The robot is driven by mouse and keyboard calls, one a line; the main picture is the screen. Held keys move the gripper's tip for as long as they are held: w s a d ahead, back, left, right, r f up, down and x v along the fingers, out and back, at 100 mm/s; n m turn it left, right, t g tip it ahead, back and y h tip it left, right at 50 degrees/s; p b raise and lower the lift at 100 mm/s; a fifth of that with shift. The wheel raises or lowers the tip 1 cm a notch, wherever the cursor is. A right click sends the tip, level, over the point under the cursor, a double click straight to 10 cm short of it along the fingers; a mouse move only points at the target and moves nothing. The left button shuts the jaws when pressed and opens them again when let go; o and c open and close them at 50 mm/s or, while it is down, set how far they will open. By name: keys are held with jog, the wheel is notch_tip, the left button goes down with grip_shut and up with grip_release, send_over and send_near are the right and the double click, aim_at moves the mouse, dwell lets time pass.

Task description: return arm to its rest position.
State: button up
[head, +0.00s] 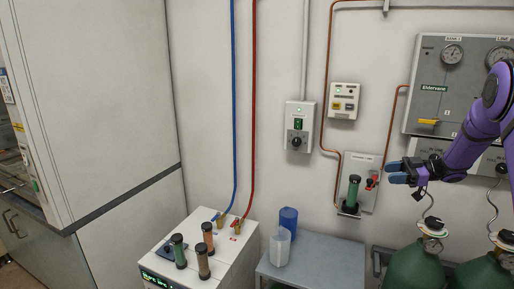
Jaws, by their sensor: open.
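My purple arm (471,143) reaches in from the right edge of the head view. It is bent, with its forearm pointing left and a little down. My gripper (393,173) is at its left end, in front of the wall. It appears small, with bluish fingertips pointing left. It is open, and I see nothing held in it. It appears close to a wall panel with a red-handled valve (371,182); I cannot tell the gap in depth.
Green gas cylinders (418,265) stand below the arm. A grey gauge panel (430,85) is behind it. A grey bench (330,262) holds a blue container (288,221) and a translucent jug (279,247). A white instrument (218,258) with several tubes stands left.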

jog(key=a+r+m+t+h, duration=0.2)
jog(key=r+t+h, duration=0.15)
jog(key=r, duration=0.35)
jog(key=w+a+r+m+t+h, duration=0.1)
jog(key=r+m+t+h, duration=0.25)
jog(key=r, duration=0.35)
jog(key=a+r+m+t+h, duration=0.2)
jog(key=r+t+h, duration=0.15)
jog(key=r, duration=0.35)
jog(key=s+r+m+t+h, duration=0.1)
jog(key=s+r+m+h, duration=0.3)
jog(key=s+r+h, duration=0.15)
jog(key=s+a+f+m+g, duration=0.2)
jog(key=s+a+f+g, duration=0.1)
jog(key=s, duration=0.9)
jog(key=s+a+f+m+g, duration=0.2)
jog(key=s+a+f+g, duration=0.1)
jog(key=s, duration=1)
jog(key=s+a+f+m+g, duration=0.3)
jog(key=s+f, duration=0.1)
jog(key=s, duration=0.9)
jog(key=shift+g, duration=0.35)
